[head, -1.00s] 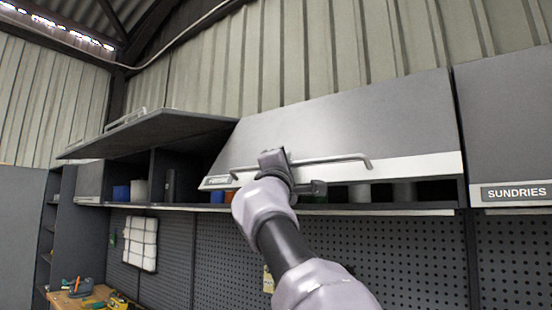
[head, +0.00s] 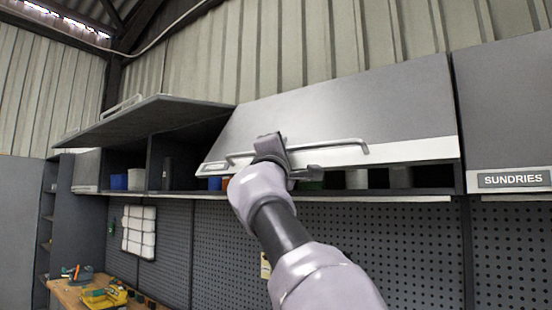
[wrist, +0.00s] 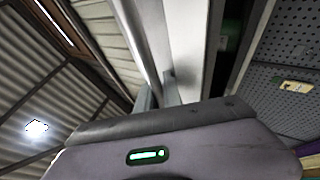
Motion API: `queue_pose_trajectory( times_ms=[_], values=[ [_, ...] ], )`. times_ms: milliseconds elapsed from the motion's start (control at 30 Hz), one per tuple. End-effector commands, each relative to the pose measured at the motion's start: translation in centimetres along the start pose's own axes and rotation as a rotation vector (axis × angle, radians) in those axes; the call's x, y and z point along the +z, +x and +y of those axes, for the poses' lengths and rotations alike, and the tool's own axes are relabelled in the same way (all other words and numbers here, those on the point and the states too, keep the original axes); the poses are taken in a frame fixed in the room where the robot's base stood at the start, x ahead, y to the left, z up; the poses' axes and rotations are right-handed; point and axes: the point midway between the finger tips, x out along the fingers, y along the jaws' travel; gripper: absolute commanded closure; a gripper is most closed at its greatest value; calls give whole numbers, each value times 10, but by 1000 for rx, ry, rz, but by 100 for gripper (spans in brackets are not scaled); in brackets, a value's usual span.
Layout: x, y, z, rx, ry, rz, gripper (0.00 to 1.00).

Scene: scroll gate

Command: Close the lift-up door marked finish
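The middle lift-up door (head: 340,112) is a grey panel with a pale lower strip, tilted outward and partly open. A small label (head: 215,166) sits at its lower left corner, too small to read. Its bar handle (head: 335,147) runs along the lower part. My gripper (head: 285,160) is at the left part of this handle. In the wrist view the handle bar (wrist: 143,45) runs down between the two close-set fingers (wrist: 158,95), which appear shut on it. The contact itself is partly hidden.
A door on the left (head: 150,120) is raised nearly level. The door labelled SUNDRIES (head: 510,110) on the right is shut. Cups and tins (head: 357,179) show in the open gap. A pegboard (head: 380,245) is below, and a workbench with tools (head: 100,295) is lower left.

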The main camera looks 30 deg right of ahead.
Motion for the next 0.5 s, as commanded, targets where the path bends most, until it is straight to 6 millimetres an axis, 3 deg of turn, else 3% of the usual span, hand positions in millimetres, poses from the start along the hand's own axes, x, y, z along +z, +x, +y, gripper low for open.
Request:
queue_pose_trajectory(
  times_ms=[33, 500],
  values=[
    [-2, -4, -20, -26, 12, -7, 81],
    [-3, -51, -36, -26, 14, -5, 81]
  ],
)
